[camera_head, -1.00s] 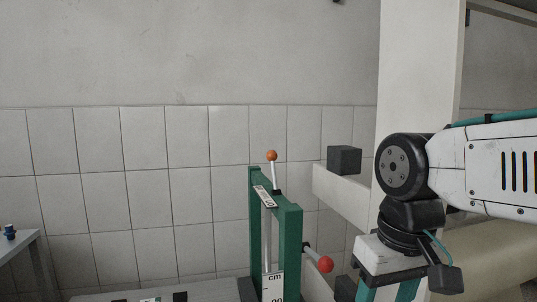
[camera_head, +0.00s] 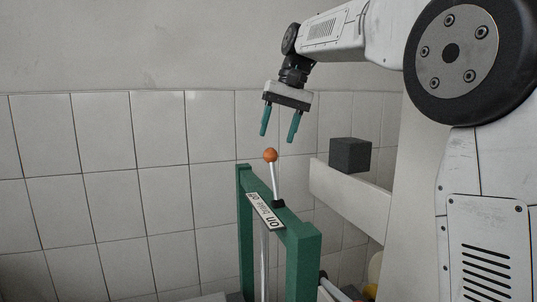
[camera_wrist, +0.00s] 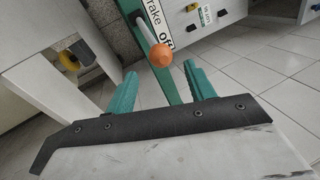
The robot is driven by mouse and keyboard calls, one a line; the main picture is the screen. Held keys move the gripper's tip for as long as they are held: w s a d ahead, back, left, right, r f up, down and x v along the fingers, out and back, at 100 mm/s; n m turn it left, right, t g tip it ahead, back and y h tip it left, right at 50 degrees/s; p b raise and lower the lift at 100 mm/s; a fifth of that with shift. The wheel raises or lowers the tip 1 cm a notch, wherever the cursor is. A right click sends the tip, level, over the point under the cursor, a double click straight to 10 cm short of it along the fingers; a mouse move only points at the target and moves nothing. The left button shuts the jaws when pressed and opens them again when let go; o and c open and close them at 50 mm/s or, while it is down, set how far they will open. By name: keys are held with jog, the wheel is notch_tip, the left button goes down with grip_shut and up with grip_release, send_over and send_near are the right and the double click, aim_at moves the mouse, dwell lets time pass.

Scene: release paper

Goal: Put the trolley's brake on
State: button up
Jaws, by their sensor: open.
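The green trolley frame (camera_head: 303,262) stands below my gripper. Its brake lever (camera_head: 275,183) rises from a black base on the top bar, slightly tilted to the left, with an orange ball knob (camera_head: 270,155) on its end. A white label (camera_head: 264,211) on the bar reads on at the near end and brake off towards the far end. My gripper (camera_head: 278,138) is open and empty, pointing down just above the knob. In the wrist view, the knob (camera_wrist: 160,55) appears between and beyond the two teal fingers, with "Brake Off" beside the lever.
A dark cube (camera_head: 350,155) sits on a pale beam (camera_head: 345,200) to the right of the trolley. A tiled wall (camera_head: 110,190) stands behind. The wrist view shows tiled floor (camera_wrist: 270,60) and a grey cabinet with a yellow and black part (camera_wrist: 72,55).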

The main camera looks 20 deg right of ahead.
aim_at(271, 155)
jog(key=x, duration=0.7)
jog(key=shift+s, duration=0.15)
grip_shut()
